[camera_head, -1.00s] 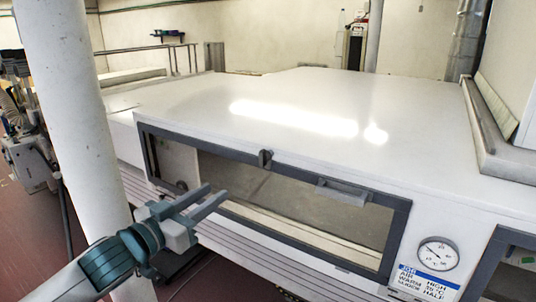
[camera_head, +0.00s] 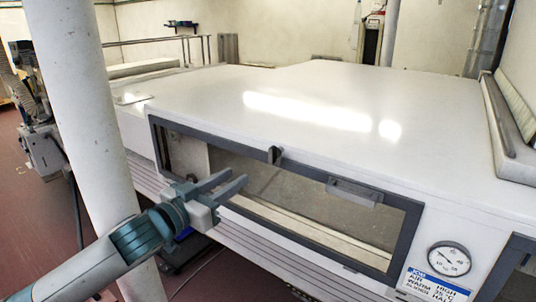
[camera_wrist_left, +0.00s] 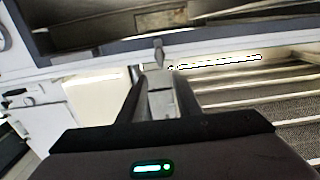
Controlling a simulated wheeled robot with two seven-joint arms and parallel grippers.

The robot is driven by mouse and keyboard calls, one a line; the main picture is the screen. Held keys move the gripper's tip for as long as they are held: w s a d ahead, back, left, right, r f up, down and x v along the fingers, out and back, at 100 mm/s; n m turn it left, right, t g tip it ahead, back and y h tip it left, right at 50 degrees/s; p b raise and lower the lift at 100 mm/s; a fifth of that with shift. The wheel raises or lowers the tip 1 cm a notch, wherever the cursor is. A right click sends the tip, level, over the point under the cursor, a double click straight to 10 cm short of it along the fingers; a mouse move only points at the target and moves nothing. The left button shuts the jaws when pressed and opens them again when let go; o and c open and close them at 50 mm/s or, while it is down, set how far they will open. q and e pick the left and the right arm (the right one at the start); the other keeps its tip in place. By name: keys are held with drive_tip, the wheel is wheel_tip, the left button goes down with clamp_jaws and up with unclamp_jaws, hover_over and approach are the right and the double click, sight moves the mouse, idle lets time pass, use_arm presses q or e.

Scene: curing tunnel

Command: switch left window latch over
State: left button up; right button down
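The window latch (camera_head: 275,155) is a small dark tab on the top bar of the grey window frame (camera_head: 320,176). It stands roughly upright. My left gripper (camera_head: 237,177) is below and left of the latch in the head view, with its two fingers apart and nothing seen between them. In the left wrist view a small grey tab, apparently the latch (camera_wrist_left: 159,51), shows just beyond the open fingertips (camera_wrist_left: 158,74); I see no clear contact. My right gripper is out of view.
A grey handle (camera_head: 354,191) is on the window's upper right. A round gauge (camera_head: 449,259) and a blue-headed label (camera_head: 435,283) are to the right. A white pillar (camera_head: 88,110) stands close to my left arm. The white tunnel top (camera_head: 300,85) is clear.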

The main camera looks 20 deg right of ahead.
sight(270, 154)
use_arm(q)
drive_tip(key=p+x, duration=0.5)
drive_tip(key=x, duration=0.8)
drive_tip(key=shift+r, duration=0.1)
drive_tip(key=shift+x, duration=1)
clamp_jaws()
